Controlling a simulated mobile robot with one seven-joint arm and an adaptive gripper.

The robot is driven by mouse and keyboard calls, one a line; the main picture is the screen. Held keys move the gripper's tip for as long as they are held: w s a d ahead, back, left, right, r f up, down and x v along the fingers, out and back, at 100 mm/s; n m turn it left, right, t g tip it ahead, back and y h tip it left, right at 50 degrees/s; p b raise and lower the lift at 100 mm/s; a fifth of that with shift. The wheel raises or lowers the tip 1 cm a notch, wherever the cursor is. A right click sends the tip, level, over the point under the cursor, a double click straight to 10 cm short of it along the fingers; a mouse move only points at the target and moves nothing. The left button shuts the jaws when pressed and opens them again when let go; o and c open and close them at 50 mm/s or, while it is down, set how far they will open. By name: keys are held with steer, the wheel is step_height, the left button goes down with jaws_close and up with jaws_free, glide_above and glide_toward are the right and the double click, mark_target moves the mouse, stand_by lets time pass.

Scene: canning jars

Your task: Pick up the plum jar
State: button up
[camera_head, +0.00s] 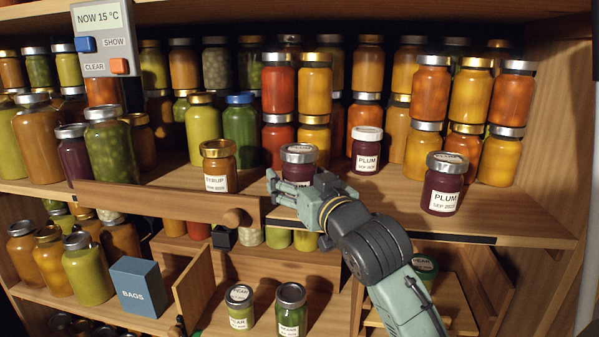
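Three dark purple jars labelled PLUM stand on the middle shelf. One plum jar (299,163) with a grey lid is directly behind my gripper, which hides its lower part. A second plum jar (367,152) with a white lid stands farther back to the right. A third plum jar (443,188) with a grey lid and a date on its label stands at the front right. My gripper (288,187) is at the shelf's front edge, low in front of the first plum jar. I cannot tell whether its fingers touch that jar, or how far apart they are.
A syrup jar (217,167) stands left of the first plum jar. Stacked orange and yellow jars (430,92) fill the back. Bare shelf (395,192) lies between the right-hand plum jars.

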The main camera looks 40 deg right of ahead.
steer(key=c, duration=1.6)
